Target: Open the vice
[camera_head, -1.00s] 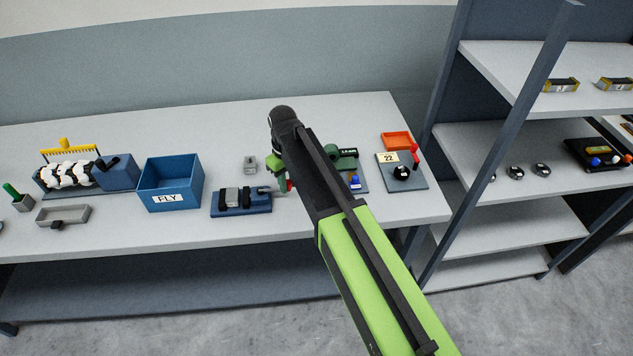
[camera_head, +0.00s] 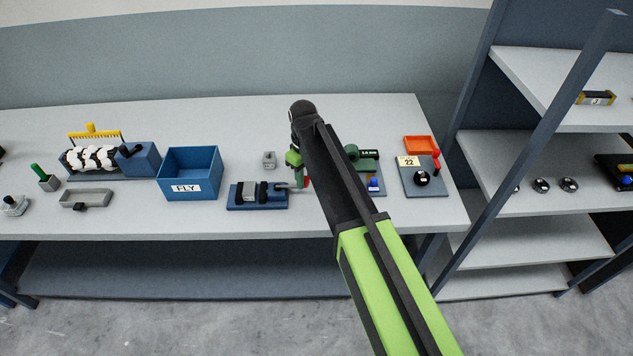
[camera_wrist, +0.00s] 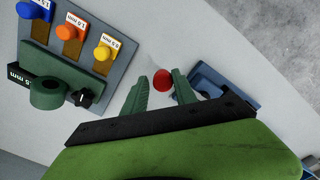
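The blue vice (camera_head: 258,204) lies on the grey bench, with dark jaws and a greyish block-like part between them. Its screw points right, toward my gripper. My gripper (camera_head: 299,172) is beside the vice's right end, partly hidden by my arm. In the wrist view, the two green fingers of my gripper (camera_wrist: 172,92) stand apart. Part of the blue vice (camera_wrist: 228,86) shows behind the right finger.
Left of the vice is a blue FLY box (camera_head: 190,191). A small grey block (camera_head: 269,160) lies behind it. To the right are a green gauge stand (camera_wrist: 45,93) with coloured knobs and a dial panel (camera_head: 428,188) with a red lever. The bench front is clear.

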